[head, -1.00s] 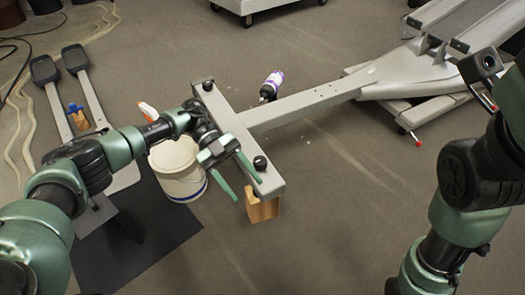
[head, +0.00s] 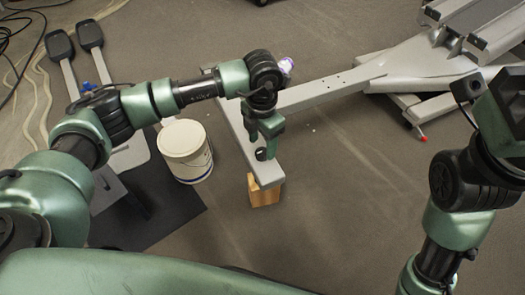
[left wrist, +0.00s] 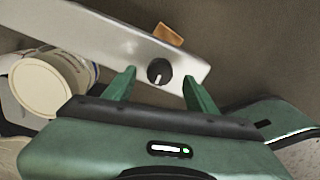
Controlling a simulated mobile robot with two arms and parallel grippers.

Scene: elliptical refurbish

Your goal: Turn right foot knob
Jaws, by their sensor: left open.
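The grey foot bar (head: 272,175) of the elliptical lies crosswise at the end of a long beam. A round black knob (head: 261,154) sits near its front end. In the left wrist view the knob (left wrist: 159,71) shows with a light pointer mark. My left gripper (head: 264,133) points down at this knob and is open. In the left wrist view its two fingers (left wrist: 158,82) stand on either side of the knob, apart from it.
A wooden block (head: 262,192) supports the bar's front end. A white bucket (head: 184,150) stands left of the bar. The elliptical's pedal arms (head: 88,62) lie further left by a dark mat (head: 165,205). The main frame (head: 400,75) is back right. Floor right of the bar is clear.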

